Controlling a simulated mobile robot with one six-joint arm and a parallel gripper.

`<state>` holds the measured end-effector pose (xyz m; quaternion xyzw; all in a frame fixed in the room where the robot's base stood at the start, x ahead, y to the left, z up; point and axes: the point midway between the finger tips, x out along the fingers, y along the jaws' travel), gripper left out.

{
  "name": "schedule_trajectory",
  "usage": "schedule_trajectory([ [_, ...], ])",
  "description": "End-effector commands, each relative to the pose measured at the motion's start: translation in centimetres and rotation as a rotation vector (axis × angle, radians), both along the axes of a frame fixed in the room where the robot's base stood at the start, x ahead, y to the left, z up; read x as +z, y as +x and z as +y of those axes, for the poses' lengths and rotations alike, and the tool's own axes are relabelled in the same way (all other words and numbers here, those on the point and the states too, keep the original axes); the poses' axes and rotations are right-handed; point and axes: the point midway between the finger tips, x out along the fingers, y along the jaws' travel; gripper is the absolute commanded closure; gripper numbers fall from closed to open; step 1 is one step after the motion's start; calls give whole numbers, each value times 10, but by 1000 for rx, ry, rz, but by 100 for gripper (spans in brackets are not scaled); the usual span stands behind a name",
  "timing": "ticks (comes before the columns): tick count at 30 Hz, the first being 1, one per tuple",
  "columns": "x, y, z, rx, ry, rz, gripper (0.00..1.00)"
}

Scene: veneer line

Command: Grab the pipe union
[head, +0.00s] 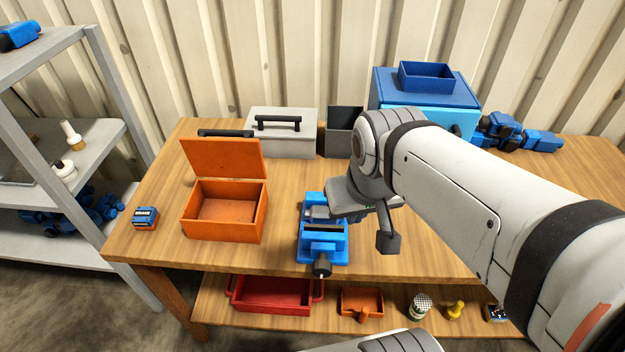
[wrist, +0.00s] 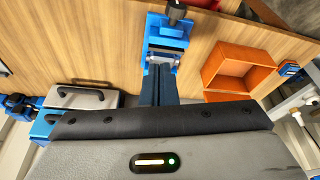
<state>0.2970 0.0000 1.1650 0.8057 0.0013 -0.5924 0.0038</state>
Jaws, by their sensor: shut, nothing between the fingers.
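I cannot pick out a pipe union for certain in either view. A small white piece with a brass-coloured band (head: 64,171) and a taller white piece with a brass-coloured base (head: 73,136) are on the grey shelf at the left. They are too small to name surely. My gripper (wrist: 158,68) is shut and empty in the wrist view, its dark fingers in front of the blue vise (wrist: 167,32). In the head view its body is over the bench, just right of the vise (head: 323,246); its fingertips are not clear there.
An open orange box (head: 223,238), a grey toolbox (head: 290,148) and a blue case (head: 425,118) stand on the bench (head: 160,190). A red tray (head: 270,297), an orange bin (head: 361,303) and several small items are on its lower shelf. The bench's front left is mostly clear.

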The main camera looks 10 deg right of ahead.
Motion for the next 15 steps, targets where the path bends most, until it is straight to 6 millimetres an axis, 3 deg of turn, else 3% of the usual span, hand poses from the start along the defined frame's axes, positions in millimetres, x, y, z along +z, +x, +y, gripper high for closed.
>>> schedule_trajectory([
  [2, 0, 0, 0, 0, 0, 0, 100],
  [8, -4, 11, 0, -12, 4, 17, 84],
  [11, -13, 31, 0, -36, 10, 49, 76],
  [15, -35, 73, -1, -86, 22, 107, 65],
])
